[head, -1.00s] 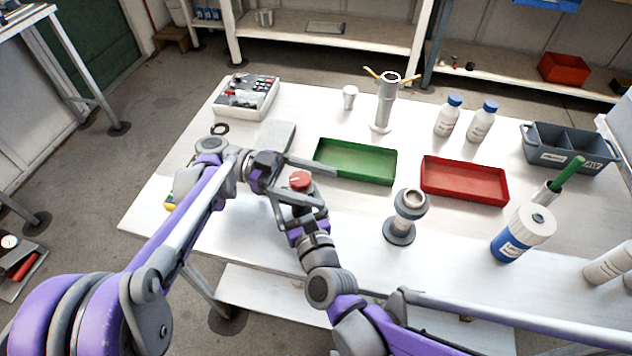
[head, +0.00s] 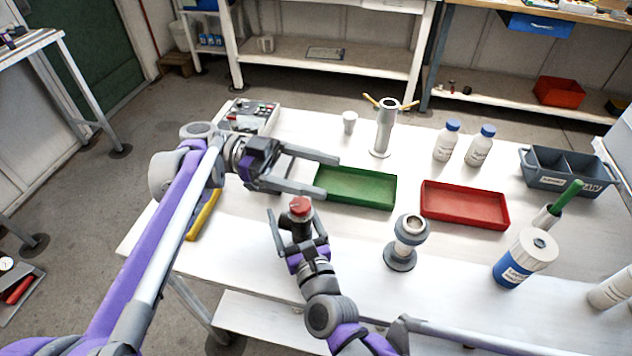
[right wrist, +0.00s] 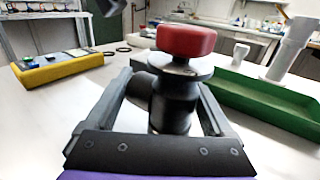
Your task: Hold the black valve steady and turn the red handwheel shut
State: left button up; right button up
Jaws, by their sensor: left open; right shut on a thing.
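The black valve (right wrist: 172,105) stands upright on the white table with the red handwheel (right wrist: 186,41) on top. In the head view the red handwheel (head: 300,205) shows just above my right gripper (head: 297,222). My right gripper is shut on the black valve's body, one finger on each side, below the handwheel. My left gripper (head: 318,175) is open and empty. It is above and behind the valve in the head view, apart from the handwheel, with its fingers pointing right toward the green tray.
A green tray (head: 356,204) and a red tray (head: 464,222) lie behind and right of the valve. A grey flanged fitting (head: 400,260) stands to the right. A metal stand (head: 382,130), two bottles (head: 447,142) and a grey bin (head: 566,182) are farther back.

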aim_at(310, 202)
dwell(0.3)
pick_arm(q)
jog(key=n, duration=0.2)
jog(key=a+n+t, duration=0.1)
jog(key=n, duration=0.2)
jog(key=a+f+n+t+h, duration=0.1)
jog(key=n, duration=0.1)
jog(key=shift+w+n, duration=0.3)
jog(key=shift+w, duration=0.1)
jog(key=n, duration=0.2)
jog(key=a+n+t, duration=0.1)
jog(key=n, duration=0.1)
jog(key=n+t, duration=0.1)
jog(key=shift+w+a+f+n, duration=0.25)
jog(key=shift+a+n, duration=0.05)
jog(key=shift+n, duration=0.1)
jog(key=s+a+f+n+t, duration=0.2)
jog(key=a+f+n+t, duration=0.25)
jog(key=n, duration=1.15)
jog(key=s+a+f+n+t, duration=0.1)
jog(key=a+f+n+t, duration=0.3)
jog(key=n, duration=1.1)
jog(key=shift+n+t+y, duration=0.3)
jog(key=shift+t+y, duration=0.2)
jog(key=shift+t, duration=0.15)
jog(key=x, duration=1.2)
jog(key=shift+s+d+r, duration=0.1)
jog(key=shift+s+d, duration=0.15)
jog(key=shift+d, duration=0.15)
grip_shut()
